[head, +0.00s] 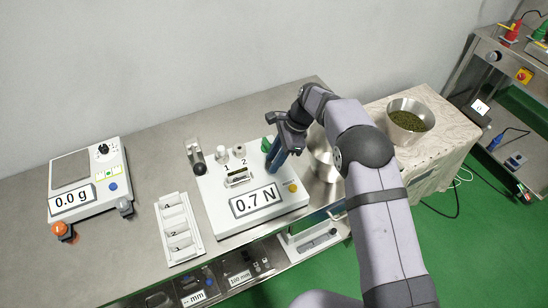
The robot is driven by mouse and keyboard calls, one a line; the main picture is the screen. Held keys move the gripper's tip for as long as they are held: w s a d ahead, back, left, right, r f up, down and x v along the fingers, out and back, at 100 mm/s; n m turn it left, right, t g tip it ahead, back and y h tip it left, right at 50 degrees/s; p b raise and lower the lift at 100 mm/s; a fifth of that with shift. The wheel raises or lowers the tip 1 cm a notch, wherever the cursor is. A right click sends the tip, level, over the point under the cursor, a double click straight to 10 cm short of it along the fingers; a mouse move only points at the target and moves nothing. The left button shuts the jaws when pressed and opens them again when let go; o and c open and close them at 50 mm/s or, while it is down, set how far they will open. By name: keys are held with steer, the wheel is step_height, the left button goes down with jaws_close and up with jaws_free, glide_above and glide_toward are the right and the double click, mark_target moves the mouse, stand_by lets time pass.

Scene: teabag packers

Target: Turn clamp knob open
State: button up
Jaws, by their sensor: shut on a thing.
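The tester (213,200) is a white box on the bench with a "0.7 N" display (257,201). Slots marked 1 and 2 (237,177) sit in its top, with two small pale round parts (230,153) behind them. My gripper (273,166) points down over the tester's right back part. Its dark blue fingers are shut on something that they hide. A green part (266,144) shows just left of the fingers. I cannot tell which part is the clamp knob or how far it is turned.
A dark-ended cylinder (196,158) stands at the tester's left back, and an orange button (293,187) at its right. A white numbered tray (163,225) and a "0.0 g" scale (84,170) lie left. Metal vessels (325,172) stand close right of my gripper.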

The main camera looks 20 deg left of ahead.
steer(key=shift+w+a+n+g+h, duration=0.1)
steer(key=shift+n+g+h, duration=0.2)
steer(key=shift+n, duration=0.65)
steer(key=shift+w+n+g+h, duration=0.1)
steer(key=shift+n+g+h, duration=0.15)
steer(key=shift+n, duration=0.7)
steer(key=o, duration=1)
steer(key=shift+o, duration=0.2)
steer(key=shift+r, duration=0.15)
